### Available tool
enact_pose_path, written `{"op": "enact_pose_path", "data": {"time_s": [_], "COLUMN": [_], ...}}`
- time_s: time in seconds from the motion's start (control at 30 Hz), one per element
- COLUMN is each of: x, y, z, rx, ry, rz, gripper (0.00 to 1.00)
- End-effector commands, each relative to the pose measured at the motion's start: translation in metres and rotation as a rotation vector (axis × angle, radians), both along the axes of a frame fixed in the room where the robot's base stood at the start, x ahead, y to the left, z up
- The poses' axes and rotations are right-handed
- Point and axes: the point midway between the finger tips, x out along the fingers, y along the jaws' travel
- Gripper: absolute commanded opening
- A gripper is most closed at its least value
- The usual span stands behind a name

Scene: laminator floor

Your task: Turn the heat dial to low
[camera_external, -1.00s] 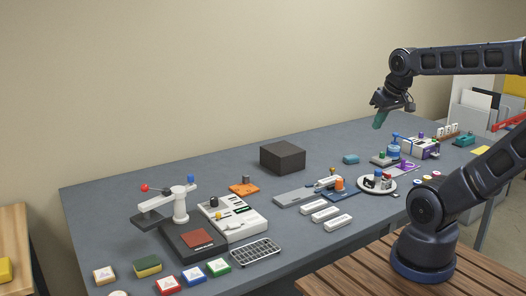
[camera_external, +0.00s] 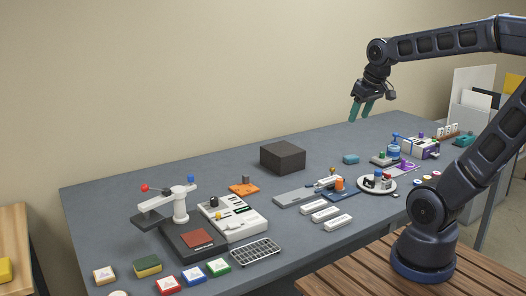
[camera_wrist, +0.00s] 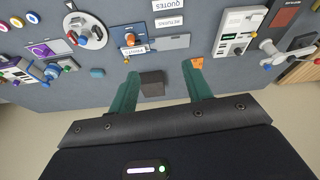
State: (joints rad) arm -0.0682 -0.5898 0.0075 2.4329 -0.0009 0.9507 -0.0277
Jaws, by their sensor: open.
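A cream control panel (camera_external: 232,219) stands at the left middle of the grey bench. I cannot tell which knob is the heat dial, nor read any setting. The panel also shows upside down at the upper right of the wrist view (camera_wrist: 237,42). My gripper (camera_external: 361,112) is open and empty, with teal fingers pointing down. It is high above the back of the bench, far right of the panel.
A dark block (camera_external: 283,160) stands on the bench between my gripper and the panel. A white lever post (camera_external: 180,205) with red and blue knobs rises left of the panel. White labelled bars (camera_external: 325,215) lie to its right. The air around my gripper is clear.

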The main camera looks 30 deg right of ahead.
Motion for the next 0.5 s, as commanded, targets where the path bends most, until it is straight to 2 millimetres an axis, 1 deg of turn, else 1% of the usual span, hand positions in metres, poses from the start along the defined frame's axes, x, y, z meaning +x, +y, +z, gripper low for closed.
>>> {"op": "enact_pose_path", "data": {"time_s": [0.03,0.27,0.5], "x": [0.014,0.070,0.128], "y": [0.007,0.038,0.079], "z": [0.001,0.002,-0.008], "rx": [-0.003,-0.020,-0.039], "ry": [0.014,0.061,0.110], "rz": [0.023,0.116,0.215], "gripper": [0.49,0.49,0.49]}}
